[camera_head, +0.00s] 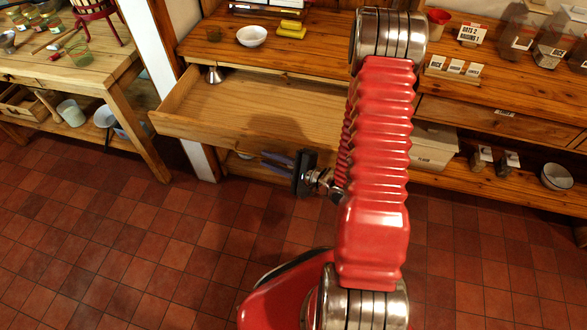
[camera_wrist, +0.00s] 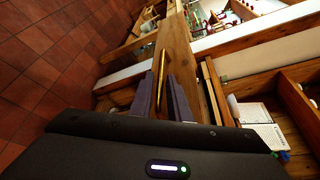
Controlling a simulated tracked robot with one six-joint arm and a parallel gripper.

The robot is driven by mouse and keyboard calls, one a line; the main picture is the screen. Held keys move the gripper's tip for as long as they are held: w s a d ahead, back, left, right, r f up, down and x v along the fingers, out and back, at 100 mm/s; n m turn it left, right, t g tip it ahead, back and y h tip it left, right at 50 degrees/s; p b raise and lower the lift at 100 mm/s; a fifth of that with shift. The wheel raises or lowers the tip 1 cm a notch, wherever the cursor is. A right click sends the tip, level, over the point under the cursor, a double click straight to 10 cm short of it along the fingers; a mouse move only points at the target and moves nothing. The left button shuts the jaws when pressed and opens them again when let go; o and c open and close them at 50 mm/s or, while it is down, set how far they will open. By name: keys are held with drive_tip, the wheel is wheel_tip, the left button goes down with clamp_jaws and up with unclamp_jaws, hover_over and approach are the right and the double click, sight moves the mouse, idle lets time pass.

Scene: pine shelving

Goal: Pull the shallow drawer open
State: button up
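The shallow wooden drawer (camera_head: 250,105) is pulled well out from under the left part of the bench, and its bare inside shows. In the wrist view its wooden front (camera_wrist: 193,55) runs steeply past the fingers. A thin golden bar (camera_wrist: 162,66), which looks like the drawer's handle, passes between my two bluish fingers. My gripper (camera_head: 264,158) is at the outside of the drawer front, near its middle, and appears shut on this bar. It also shows in the wrist view (camera_wrist: 160,90). My arm hides the drawer's right end.
A metal funnel-like piece (camera_head: 214,75) is at the drawer's back left. A white bowl (camera_head: 251,36) and a yellow block (camera_head: 291,29) stand on the bench above. A side table (camera_head: 110,72) stands at the left. The tiled floor (camera_head: 170,235) in front is clear.

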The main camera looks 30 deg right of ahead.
drive_tip(key=v, duration=0.8)
drive_tip(key=shift+s+d, duration=0.2)
drive_tip(key=shift+s, duration=0.15)
idle(0.5)
